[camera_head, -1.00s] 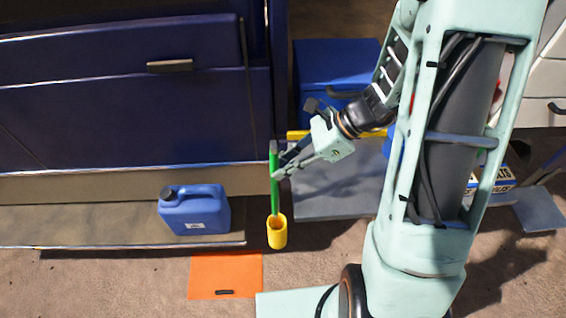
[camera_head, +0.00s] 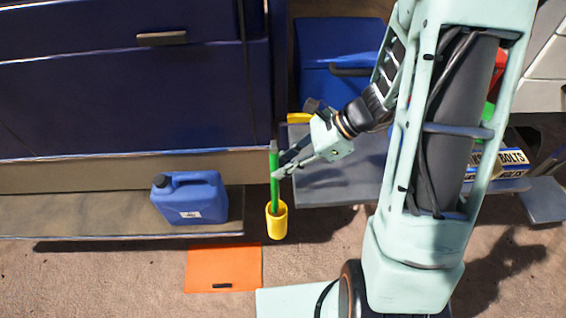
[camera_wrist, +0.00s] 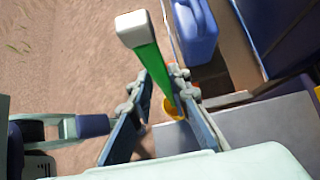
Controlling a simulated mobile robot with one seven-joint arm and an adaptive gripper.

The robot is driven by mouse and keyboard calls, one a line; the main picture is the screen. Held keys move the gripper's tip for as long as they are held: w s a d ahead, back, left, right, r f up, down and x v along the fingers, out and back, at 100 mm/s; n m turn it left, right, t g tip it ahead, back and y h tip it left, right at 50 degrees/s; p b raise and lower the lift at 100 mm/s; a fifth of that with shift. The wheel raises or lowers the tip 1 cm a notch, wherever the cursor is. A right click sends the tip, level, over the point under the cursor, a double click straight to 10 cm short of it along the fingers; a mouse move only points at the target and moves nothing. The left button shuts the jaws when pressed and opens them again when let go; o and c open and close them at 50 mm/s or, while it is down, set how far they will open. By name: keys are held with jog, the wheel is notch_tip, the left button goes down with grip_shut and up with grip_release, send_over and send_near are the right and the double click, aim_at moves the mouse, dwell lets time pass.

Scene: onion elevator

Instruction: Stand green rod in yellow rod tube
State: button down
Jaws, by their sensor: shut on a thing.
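The green rod (camera_head: 274,180) stands close to upright, with a grey top end. My gripper (camera_head: 280,170) is shut on its upper part, coming from the right. The yellow rod tube (camera_head: 277,223) stands on the ground below, and the rod's lower end appears to be inside its mouth. How deep it reaches is hidden. In the wrist view the rod (camera_wrist: 149,62) runs between my fingers (camera_wrist: 160,95), its grey end towards the camera. Only a bit of the yellow tube (camera_wrist: 173,110) shows behind the fingers.
A blue jug (camera_head: 190,197) stands on a low ledge (camera_head: 90,215) left of the tube. An orange mat (camera_head: 223,268) lies in front. A grey platform (camera_head: 335,185) and a blue box (camera_head: 335,70) are behind my gripper. Dark blue cabinets (camera_head: 120,90) rise at left.

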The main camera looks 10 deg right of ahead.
notch_tip(320, 180, down, 6)
jog(key=b, duration=0.5)
jog(key=shift+f, duration=0.2)
jog(key=c, duration=1.7)
grip_release()
jog(key=shift+c, duration=0.2)
jog(key=v, duration=1.2)
